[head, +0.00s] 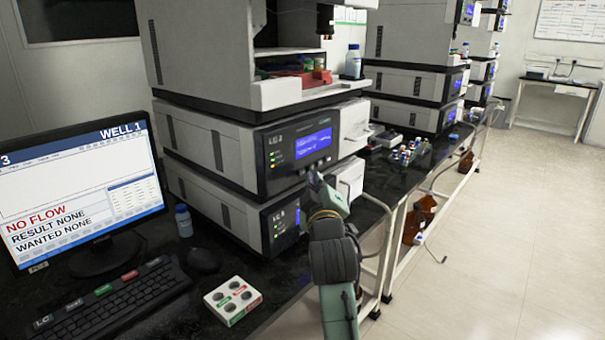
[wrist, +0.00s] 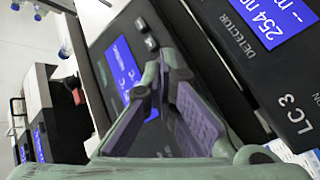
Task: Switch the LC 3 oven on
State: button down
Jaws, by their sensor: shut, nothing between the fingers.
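The oven panel, with a blue screen (wrist: 123,68) showing °C and small grey buttons (wrist: 151,43), is in the wrist view behind my fingers. Beside it is a dark panel marked LC 3 DETECTOR (wrist: 258,95) with a 254 nm screen. In the head view, an upper module (head: 292,150) and a lower module (head: 284,218) have dark fronts with LC labels; I cannot read which is the oven. My gripper (head: 315,183) is shut and empty in front of their right side. It shows large in the wrist view (wrist: 163,82); contact with a button cannot be told.
A monitor (head: 80,190) reading NO FLOW, a keyboard (head: 100,305), a mouse (head: 202,260) and a white box with round wells (head: 232,300) are on the bench at left. More instrument stacks (head: 415,95) stand farther back. The floor (head: 510,240) at right is clear.

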jog(key=shift+s+d, duration=0.1)
jog(key=shift+s+d+b, duration=0.15)
jog(key=shift+s+d, duration=0.6)
jog(key=shift+d, duration=0.25)
jog(key=shift+s+d+b, duration=0.15)
jog(key=shift+s+d, duration=0.55)
jog(key=shift+d, duration=0.25)
